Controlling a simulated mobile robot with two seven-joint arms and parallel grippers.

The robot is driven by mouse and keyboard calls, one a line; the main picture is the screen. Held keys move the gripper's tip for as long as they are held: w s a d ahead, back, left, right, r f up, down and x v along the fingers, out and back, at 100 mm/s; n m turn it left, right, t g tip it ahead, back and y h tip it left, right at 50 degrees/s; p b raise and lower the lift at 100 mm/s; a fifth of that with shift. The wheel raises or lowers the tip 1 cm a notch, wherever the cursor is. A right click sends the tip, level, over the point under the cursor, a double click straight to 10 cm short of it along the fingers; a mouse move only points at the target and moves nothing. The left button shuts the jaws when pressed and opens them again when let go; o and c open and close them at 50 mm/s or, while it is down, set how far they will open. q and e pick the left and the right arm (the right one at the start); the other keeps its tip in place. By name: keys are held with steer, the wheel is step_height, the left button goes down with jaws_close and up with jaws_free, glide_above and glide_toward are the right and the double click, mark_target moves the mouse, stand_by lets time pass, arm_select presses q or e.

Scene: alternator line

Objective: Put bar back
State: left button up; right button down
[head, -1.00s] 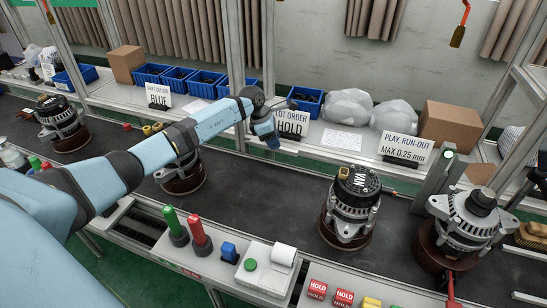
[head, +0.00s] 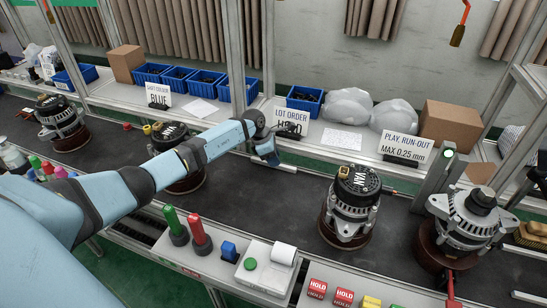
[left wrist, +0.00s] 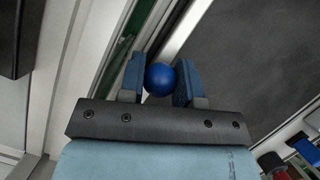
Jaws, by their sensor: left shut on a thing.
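My left gripper (head: 270,158) is low at the front edge of the back shelf, beside the lot order sign (head: 292,122). In the left wrist view its two blue fingers (left wrist: 160,82) are shut on a blue ball-shaped knob (left wrist: 160,79). I take the knob for the end of the bar, seen end-on; the rest of it is hidden behind the knob in that view. In the head view a thin pale length (head: 285,167) shows just right of the fingers, and I cannot tell if it is the bar or shelf edging. My right gripper is not in view.
Alternators stand on the dark belt, one (head: 350,205) at the middle right and another (head: 465,220) at the far right. Blue bins (head: 207,83), white bags (head: 345,105) and a cardboard box (head: 450,122) are on the shelf.

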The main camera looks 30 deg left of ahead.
arm_select(q)
steer(key=o, duration=0.5)
steer(key=shift+r+p, duration=0.25)
steer(key=shift+p, duration=0.15)
steer(key=v, duration=1.1)
steer(key=shift+a+r+b, duration=0.1)
steer(key=shift+r+b, duration=0.2)
steer(key=shift+r, duration=0.1)
